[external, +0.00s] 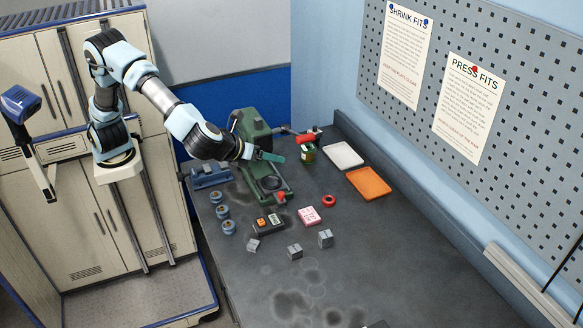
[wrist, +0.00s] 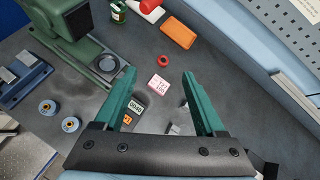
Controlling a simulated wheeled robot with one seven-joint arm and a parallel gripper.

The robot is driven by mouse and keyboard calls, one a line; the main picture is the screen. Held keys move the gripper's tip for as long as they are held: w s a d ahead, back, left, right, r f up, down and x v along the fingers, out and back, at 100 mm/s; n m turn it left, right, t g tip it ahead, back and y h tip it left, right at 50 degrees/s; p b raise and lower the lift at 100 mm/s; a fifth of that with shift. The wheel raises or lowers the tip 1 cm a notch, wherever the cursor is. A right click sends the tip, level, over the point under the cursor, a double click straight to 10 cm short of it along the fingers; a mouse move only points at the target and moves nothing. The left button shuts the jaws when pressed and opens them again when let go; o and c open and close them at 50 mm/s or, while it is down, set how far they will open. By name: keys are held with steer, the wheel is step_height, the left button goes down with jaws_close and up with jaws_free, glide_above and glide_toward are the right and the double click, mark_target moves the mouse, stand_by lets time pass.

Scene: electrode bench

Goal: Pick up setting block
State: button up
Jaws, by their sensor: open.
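Three small grey metal blocks stand on the dark bench in the external view: a left block (external: 253,245), a middle block (external: 294,251) and a right block (external: 325,238). I cannot tell which is the setting block. My gripper (external: 272,156) is open and empty, high over the bench near the green press, apart from the blocks. In the wrist view, the teal fingers of my gripper (wrist: 158,77) are spread.
The green press (external: 255,165) and blue vise (external: 210,175) stand at the back left. Blue spools (external: 222,211), a dark meter (external: 268,224), a pink-white card (external: 309,215) and a red ring (external: 329,200) lie nearby. An orange tray (external: 369,184) sits behind. The front right bench is clear.

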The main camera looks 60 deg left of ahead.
steer(key=s+d+m+t+h+b, duration=0.1)
steer(key=s+d+m+t+h, duration=0.2)
steer(key=d, duration=0.4)
steer(key=s+d+m+t, duration=0.1)
steer(key=s+d+m, duration=0.35)
steer(key=d, duration=0.35)
glide_toward(289, 251)
steer(key=shift+w+d+r+n+g, duration=0.3)
steer(key=shift+w+d+r+n, duration=0.15)
steer(key=shift+w, duration=0.15)
steer(key=shift+w+f, duration=0.1)
steer(key=shift+f, duration=0.2)
steer(key=p+x, duration=0.2)
steer(key=x, duration=0.3)
steer(key=shift+w+a, duration=0.15)
steer(key=shift+y, duration=0.3)
steer(key=p+x, duration=0.2)
steer(key=x, duration=0.2)
steer(key=shift+w+a+p, duration=0.15)
steer(key=shift+w+p, duration=0.25)
steer(key=shift+w+f, duration=0.2)
steer(key=shift+f, duration=0.05)
steer(key=shift+c, duration=0.4)
jaws_close()
